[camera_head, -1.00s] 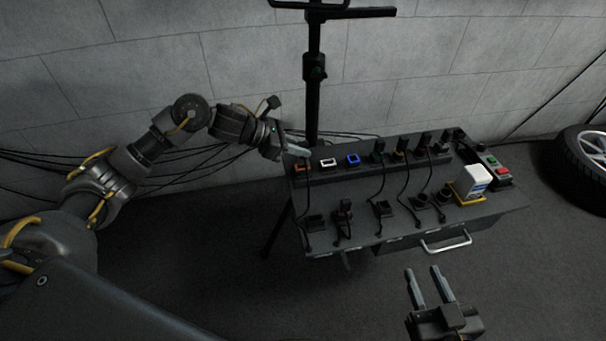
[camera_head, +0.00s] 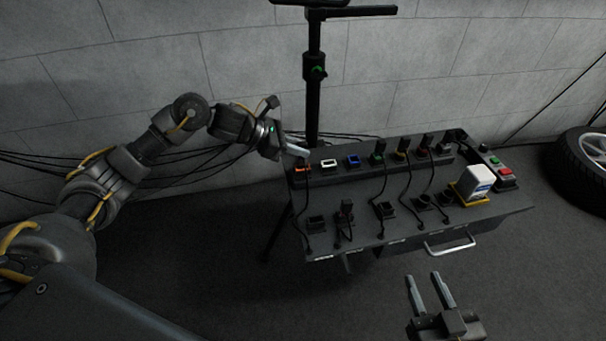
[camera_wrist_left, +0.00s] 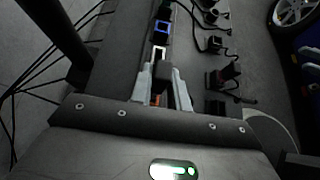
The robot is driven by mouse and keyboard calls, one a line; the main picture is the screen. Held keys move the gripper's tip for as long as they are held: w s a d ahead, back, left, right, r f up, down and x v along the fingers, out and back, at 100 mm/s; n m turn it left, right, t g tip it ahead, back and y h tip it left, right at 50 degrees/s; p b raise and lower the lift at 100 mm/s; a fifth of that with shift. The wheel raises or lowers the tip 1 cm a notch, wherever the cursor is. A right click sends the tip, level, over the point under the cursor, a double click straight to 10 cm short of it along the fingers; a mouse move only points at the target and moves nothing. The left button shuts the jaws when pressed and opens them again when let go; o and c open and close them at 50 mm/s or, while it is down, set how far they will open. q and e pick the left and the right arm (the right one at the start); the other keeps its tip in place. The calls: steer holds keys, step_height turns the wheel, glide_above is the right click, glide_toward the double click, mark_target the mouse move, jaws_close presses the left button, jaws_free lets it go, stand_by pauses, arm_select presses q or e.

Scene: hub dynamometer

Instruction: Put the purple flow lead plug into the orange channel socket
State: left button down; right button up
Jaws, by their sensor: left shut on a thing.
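My left gripper (camera_head: 297,154) is at the far left end of the socket row. Its fingers are shut on a dark plug (camera_wrist_left: 178,78), taken to be the flow lead plug; no purple shows on it. The orange channel socket (camera_head: 302,168) is right at the fingertips, and a bit of its orange rim (camera_wrist_left: 156,100) shows between the fingers in the left wrist view. The plug's lower end is hidden, so I cannot tell whether it is inside the socket. A dark cable hangs from there over the panel. My right gripper (camera_head: 430,292) is open and empty in front of the bench.
The white socket (camera_head: 329,163) and blue socket (camera_head: 353,161) beside the orange one are empty. Further right, several sockets hold plugs with cables. A front row of dark holders, a white box (camera_head: 476,181) and a button box (camera_head: 497,166) share the bench (camera_head: 350,235). A black stand (camera_head: 313,100) rises behind.

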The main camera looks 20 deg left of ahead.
arm_select(q)
steer(key=shift+f, duration=0.1)
stand_by(0.6)
steer(key=shift+f+b, duration=1.35)
steer(key=shift+b, duration=0.25)
steer(key=c, duration=1.3)
jaws_free()
steer(key=shift+o, duration=0.2)
steer(key=p+v, duration=0.2)
steer(key=v, duration=0.9)
steer(key=shift+w+d, duration=0.1)
